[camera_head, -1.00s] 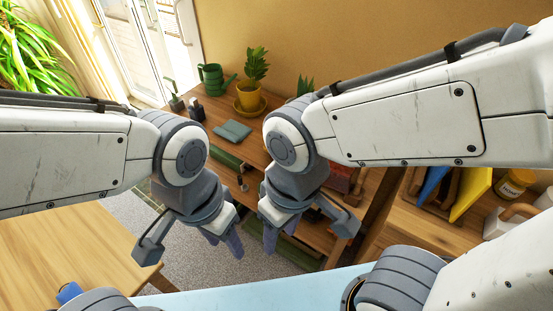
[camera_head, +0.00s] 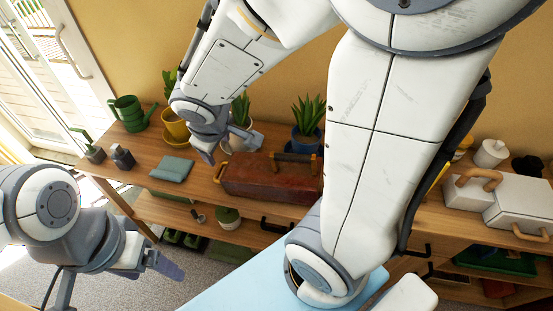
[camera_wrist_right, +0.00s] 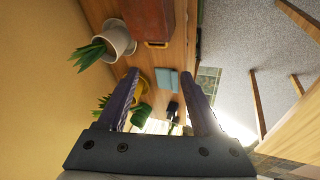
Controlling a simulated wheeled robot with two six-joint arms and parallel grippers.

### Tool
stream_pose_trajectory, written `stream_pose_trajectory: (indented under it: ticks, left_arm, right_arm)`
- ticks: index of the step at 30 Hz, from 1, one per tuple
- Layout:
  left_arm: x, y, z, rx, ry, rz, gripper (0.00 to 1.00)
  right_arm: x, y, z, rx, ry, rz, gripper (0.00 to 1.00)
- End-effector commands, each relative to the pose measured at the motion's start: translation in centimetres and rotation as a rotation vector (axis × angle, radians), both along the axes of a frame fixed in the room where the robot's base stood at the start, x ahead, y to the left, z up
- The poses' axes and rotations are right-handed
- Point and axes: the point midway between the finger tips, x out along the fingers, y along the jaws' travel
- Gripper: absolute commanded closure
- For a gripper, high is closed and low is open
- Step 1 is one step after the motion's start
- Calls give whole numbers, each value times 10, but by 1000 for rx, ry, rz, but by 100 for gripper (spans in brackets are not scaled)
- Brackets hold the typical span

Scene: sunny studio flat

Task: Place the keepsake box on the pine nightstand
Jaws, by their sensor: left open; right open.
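A reddish-brown box (camera_head: 255,178) with a dark handle on top, which looks like the keepsake box, sits on the long wooden bench. It also shows at the top of the right wrist view (camera_wrist_right: 148,18). My right gripper (camera_head: 230,150) is open and empty, above the bench just left of and behind the box; its fingers (camera_wrist_right: 160,75) straddle nothing. My left gripper (camera_head: 163,263) is open and empty, low at the left, away from the bench. A pale wooden top (camera_wrist_right: 298,132), perhaps the pine nightstand, shows at the right wrist view's lower right.
Potted plants (camera_head: 308,118), a green watering can (camera_head: 130,113), a blue-grey folded cloth (camera_head: 172,169) and a dark bottle (camera_head: 122,156) stand on the bench (camera_head: 140,185). White boxes with wooden handles (camera_head: 515,205) are at the right. My right forearm hides the bench's middle.

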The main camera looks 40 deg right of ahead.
Motion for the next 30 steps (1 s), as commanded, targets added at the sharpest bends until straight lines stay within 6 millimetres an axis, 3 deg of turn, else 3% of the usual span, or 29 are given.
stream_pose_trajectory:
  ticks: [1,3,6,9,12,16,21,25,30]
  left_arm:
    - [0,0,7,0,0,0,18]
    - [0,0,12,0,0,1,18]
    - [0,0,18,0,0,1,18]
    - [0,0,25,0,0,1,18]
    - [0,0,31,0,0,1,18]
    - [0,0,37,0,0,2,18]
    - [0,0,40,0,0,2,18]
    - [0,0,36,0,0,2,18]
    - [0,0,23,0,0,1,18]
  right_arm:
    - [23,-29,3,-29,-38,-15,33]
    - [49,-62,2,-55,-89,2,33]
    - [70,-108,-6,-59,-123,46,33]
    - [71,-148,-22,-19,-112,100,33]
    - [54,-178,-43,58,-70,150,33]
    - [16,-201,-66,181,0,195,33]
    - [-26,-212,-83,297,72,229,33]
    - [-36,-211,-96,331,93,239,33]
    - [-29,-204,-123,335,96,242,33]
